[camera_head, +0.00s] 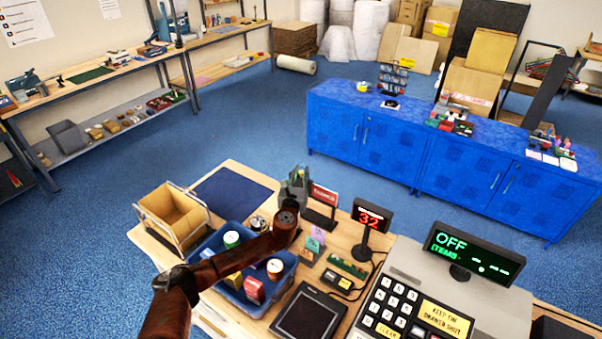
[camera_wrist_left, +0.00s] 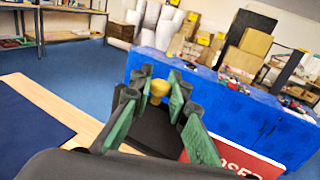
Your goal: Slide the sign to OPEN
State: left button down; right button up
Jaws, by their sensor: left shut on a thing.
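The red sign (camera_head: 324,194) stands on a dark base near the counter's back edge. In the left wrist view the sign (camera_wrist_left: 228,160) shows at the lower right with the letters "OSED", the rest being hidden by my gripper. My left gripper (camera_head: 298,176) is at the sign's left end. In the left wrist view its green-padded fingers are shut on a small yellowish knob (camera_wrist_left: 158,88) beside the sign. How the knob joins the sign is hidden. My right gripper is in neither view.
A blue bin (camera_head: 237,299) of cans and boxes lies beneath my left arm. A red number display (camera_head: 371,215) and the cash register (camera_head: 405,262) stand to the right of the sign. A dark blue mat (camera_head: 232,193) lies to its left. Blue cabinets (camera_head: 390,145) stand beyond the counter.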

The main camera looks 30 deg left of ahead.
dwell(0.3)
pick_arm(q)
jog(key=d+p, duration=0.1)
jog(key=d, duration=0.2)
jog(key=s+d+p, duration=0.1)
jog(key=d+p, duration=0.1)
jog(key=d, duration=0.1)
jog(key=d+p, duration=0.1)
jog(key=d, duration=0.3)
jog(key=shift+s+d+p, duration=0.1)
jog(key=shift+s+p, duration=0.15)
jog(key=shift+p, duration=0.1)
jog(key=shift+d+f, duration=0.1)
jog(key=shift+d, duration=0.1)
jog(key=c, duration=1.8)
grip_release()
jog(key=shift+d, duration=0.1)
jog(key=shift+c, duration=0.2)
jog(key=shift+s, duration=0.1)
jog(key=v, duration=1.2)
